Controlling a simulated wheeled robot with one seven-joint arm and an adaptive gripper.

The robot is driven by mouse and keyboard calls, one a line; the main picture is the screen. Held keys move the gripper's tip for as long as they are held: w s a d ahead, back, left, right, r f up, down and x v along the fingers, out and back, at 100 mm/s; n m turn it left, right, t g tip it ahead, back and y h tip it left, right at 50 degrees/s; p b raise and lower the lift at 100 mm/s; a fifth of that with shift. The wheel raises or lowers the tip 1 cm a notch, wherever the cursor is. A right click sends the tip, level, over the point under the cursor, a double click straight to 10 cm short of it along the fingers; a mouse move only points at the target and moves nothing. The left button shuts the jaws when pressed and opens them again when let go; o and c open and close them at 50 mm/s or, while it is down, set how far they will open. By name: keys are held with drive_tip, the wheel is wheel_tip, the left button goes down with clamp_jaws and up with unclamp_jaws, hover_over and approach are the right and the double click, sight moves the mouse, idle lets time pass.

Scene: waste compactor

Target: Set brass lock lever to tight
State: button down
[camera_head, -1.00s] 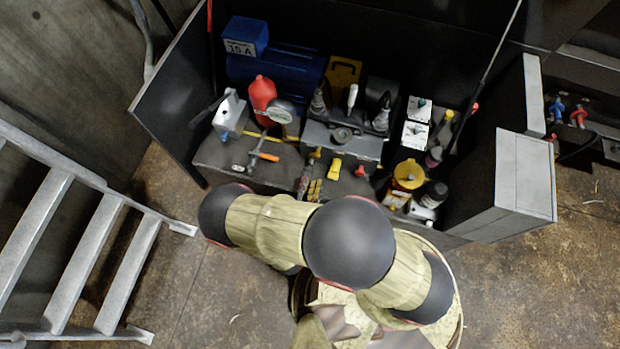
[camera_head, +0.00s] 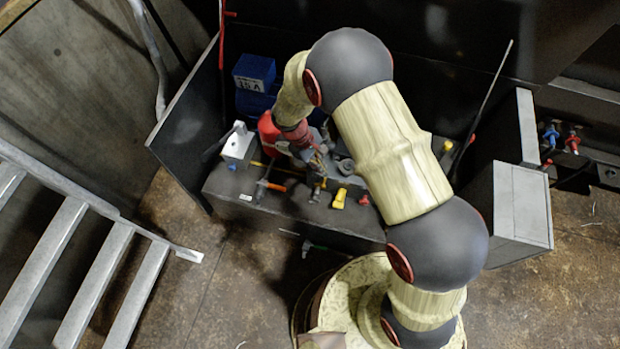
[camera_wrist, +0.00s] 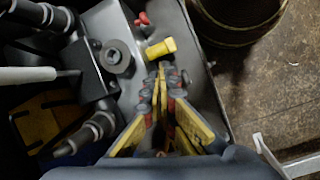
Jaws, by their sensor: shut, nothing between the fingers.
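I cannot clearly pick out a brass lock lever or its setting. A short yellow handle (camera_head: 339,198) stands at the front edge of the grey bench; it also shows in the wrist view (camera_wrist: 161,48), just beyond my fingertips. I cannot tell whether this is the lever. My gripper (camera_head: 321,175) points down over the bench front, just left of and behind the yellow handle. In the wrist view my gripper (camera_wrist: 165,72) has its fingers shut together with nothing between them. Contact with anything below cannot be told.
A red knob (camera_head: 364,200) sits right of the yellow handle. A grey block with a gauge (camera_wrist: 116,56) and a pale lever (camera_wrist: 28,74) lie left of the fingers in the wrist view. A red bottle (camera_head: 268,130) and an orange-handled tool (camera_head: 271,186) are left of my gripper.

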drive_tip(key=w+a+f+n+y, duration=0.1)
drive_tip(key=w+a+n+y, duration=0.2)
drive_tip(key=a, duration=0.4)
drive_tip(key=s+d+f+n+t+b, duration=0.1)
drive_tip(key=d+f+b, duration=0.3)
drive_tip(key=f, duration=0.6)
drive_tip(key=shift+s+f+n+b, duration=0.25)
drive_tip(key=shift+n+b, duration=0.1)
drive_tip(key=shift+n, duration=0.25)
drive_tip(key=shift+d, duration=0.1)
drive_tip(key=shift+s+d+p, duration=0.3)
drive_tip(key=shift+d+p, duration=0.3)
drive_tip(key=shift+d, duration=0.2)
drive_tip(key=shift+a+f, duration=0.1)
